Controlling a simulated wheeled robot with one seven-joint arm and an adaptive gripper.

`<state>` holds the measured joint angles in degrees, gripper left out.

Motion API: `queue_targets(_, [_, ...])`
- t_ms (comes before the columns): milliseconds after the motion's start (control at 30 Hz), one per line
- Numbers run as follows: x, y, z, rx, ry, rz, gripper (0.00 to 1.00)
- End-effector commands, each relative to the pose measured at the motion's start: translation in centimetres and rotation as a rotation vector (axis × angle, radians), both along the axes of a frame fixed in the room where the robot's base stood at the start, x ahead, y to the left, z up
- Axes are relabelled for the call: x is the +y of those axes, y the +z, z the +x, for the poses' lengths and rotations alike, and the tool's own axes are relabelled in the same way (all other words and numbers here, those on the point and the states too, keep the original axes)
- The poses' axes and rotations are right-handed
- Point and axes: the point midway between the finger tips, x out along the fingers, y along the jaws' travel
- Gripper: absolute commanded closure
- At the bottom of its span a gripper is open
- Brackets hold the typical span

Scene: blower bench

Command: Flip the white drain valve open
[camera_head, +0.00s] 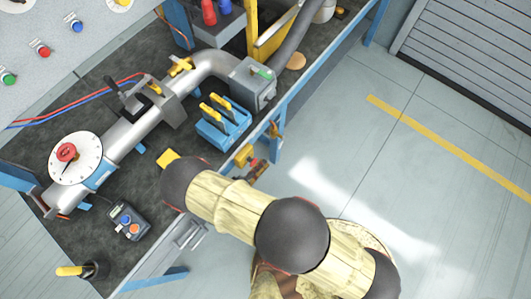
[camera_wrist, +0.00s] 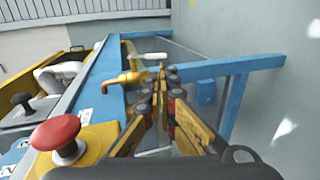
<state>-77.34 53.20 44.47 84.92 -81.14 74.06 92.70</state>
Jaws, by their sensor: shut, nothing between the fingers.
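In the wrist view, a brass tap (camera_wrist: 128,79) sticks out from the blue front edge of the bench, its spout bent downward. A white lever (camera_wrist: 148,56) lies roughly level above it, pointing right. My gripper (camera_wrist: 171,75) is shut and empty, its fingertips close to the right end of the lever. Whether they touch it I cannot tell. In the head view, the brass tap (camera_head: 275,130) is small at the bench edge, and its lever is not clear. My gripper (camera_head: 249,160) shows partly past my arm, short of the tap.
A red mushroom button (camera_wrist: 56,131) on a yellow box stands at the lower left of the wrist view. A blue bench beam (camera_wrist: 225,66) runs right, behind my gripper. The pipe with a white dial (camera_head: 75,158) and a blue holder (camera_head: 222,127) stand on the bench. The floor beside is clear.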

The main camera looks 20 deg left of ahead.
Motion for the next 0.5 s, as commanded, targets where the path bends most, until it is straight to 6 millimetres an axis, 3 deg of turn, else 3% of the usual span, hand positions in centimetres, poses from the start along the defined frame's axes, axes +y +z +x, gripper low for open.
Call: queue_targets(500, [-3.1,-2.3,7.1,0.001,-0.006,0.000,1.00])
